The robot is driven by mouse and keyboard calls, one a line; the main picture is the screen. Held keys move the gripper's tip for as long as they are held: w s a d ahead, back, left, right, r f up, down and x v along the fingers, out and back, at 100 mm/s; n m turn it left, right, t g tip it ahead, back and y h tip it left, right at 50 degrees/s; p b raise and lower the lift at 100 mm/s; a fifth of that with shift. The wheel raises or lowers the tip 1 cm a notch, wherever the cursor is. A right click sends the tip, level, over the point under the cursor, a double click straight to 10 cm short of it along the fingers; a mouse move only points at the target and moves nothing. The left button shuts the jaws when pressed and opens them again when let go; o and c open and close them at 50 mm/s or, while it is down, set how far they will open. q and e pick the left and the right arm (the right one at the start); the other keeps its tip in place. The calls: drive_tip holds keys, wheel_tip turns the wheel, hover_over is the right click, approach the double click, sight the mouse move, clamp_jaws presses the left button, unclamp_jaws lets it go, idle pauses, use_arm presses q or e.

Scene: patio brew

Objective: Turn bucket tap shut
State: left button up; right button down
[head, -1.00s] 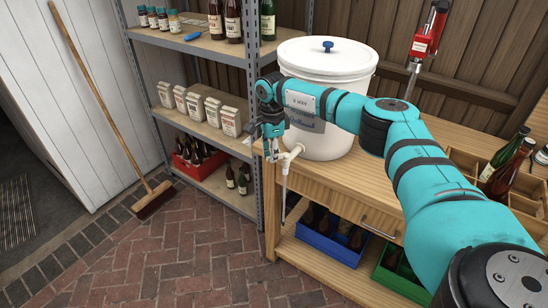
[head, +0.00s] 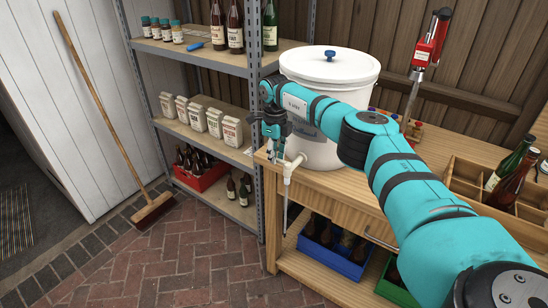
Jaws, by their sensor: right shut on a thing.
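The white lidded bucket (head: 330,68) stands upright at the left end of the wooden workbench, with a blue knob on its lid. Its white tap (head: 292,165) sticks out low on the front, with a thin tube hanging from it past the bench edge. My right gripper (head: 275,156) points down just at the left of the tap body and is shut on the tap's handle; the handle itself is mostly hidden by the fingers. My right arm covers part of the bucket's front and label. My left gripper is not in view.
A metal shelf (head: 200,50) with bottles and cartons stands close at the left. A red bottle capper (head: 427,50) and a wooden divided crate (head: 462,178) are on the bench (head: 345,183). A blue crate (head: 330,256) sits below. A broom (head: 152,212) leans left.

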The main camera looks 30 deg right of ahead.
drive_tip(key=shift+w+d+r+m, duration=0.1)
drive_tip(key=shift+d+m, duration=0.05)
drive_tip(key=shift+m, duration=0.35)
drive_tip(key=c, duration=1.4)
unclamp_jaws()
drive_tip(key=shift+o, duration=0.2)
wheel_tip(320, 180, up, 12)
